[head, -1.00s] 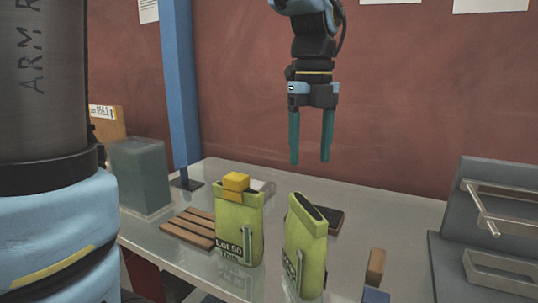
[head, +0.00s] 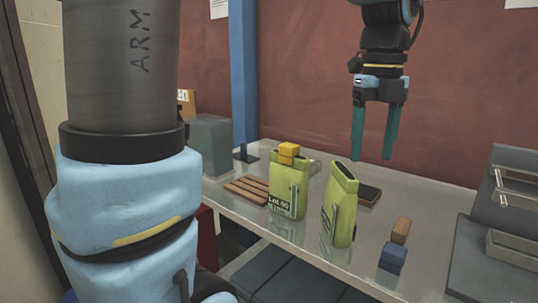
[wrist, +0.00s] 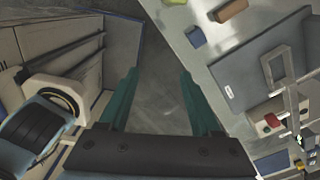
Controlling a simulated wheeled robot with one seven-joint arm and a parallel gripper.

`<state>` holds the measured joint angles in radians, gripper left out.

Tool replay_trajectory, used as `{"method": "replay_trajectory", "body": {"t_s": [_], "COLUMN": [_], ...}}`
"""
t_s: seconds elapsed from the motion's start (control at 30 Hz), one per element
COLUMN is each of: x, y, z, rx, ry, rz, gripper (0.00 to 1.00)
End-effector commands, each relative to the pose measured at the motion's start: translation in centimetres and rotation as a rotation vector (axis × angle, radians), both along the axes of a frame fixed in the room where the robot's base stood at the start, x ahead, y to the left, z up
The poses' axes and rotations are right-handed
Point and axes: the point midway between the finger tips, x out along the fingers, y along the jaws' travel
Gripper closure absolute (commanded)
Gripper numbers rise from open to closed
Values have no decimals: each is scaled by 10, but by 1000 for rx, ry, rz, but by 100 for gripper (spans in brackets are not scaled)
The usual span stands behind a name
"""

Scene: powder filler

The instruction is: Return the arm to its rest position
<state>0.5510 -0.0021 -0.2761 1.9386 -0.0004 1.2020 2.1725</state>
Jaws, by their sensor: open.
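My gripper (head: 372,158) hangs fingers-down in the head view, above the far right part of the table, in front of the red wall. Its two teal fingers are apart with nothing between them. In the wrist view my gripper (wrist: 158,88) also shows open fingers, with bare grey floor between them and the table edge to the right. Two green bags stand on the table below and left of it: the left bag (head: 287,190) has a yellow block (head: 289,152) on top, and the right bag (head: 339,210) is tilted.
The table (head: 310,262) also holds a slatted wooden rack (head: 247,189), a grey translucent bin (head: 211,142), a brown block (head: 401,229) and a blue block (head: 392,257). A grey stand with rails (head: 495,225) is at the right. A blue post (head: 243,75) rises behind.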

Motion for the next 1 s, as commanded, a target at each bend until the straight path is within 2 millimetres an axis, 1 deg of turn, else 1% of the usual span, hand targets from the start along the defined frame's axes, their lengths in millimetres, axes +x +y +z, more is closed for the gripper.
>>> {"method": "replay_trajectory", "body": {"t_s": [0.17,0.33,0.47,0.57,0.67,0.77,0.9,0.97,1.0], "x": [9,19,29,38,47,55,61,60,59], "y": [11,24,39,54,75,103,149,168,181], "z": [-11,-24,-38,-52,-69,-90,-123,-136,-144], "rx": [-4,-12,-19,-29,-40,-56,-88,-106,-117], "ry": [-2,-6,-9,-13,-16,-19,-21,-20,-19], "rz": [133,302,490,669,896,1199,1691,1901,2037], "gripper": [35,35,35,35,35,35,35,35,35]}}
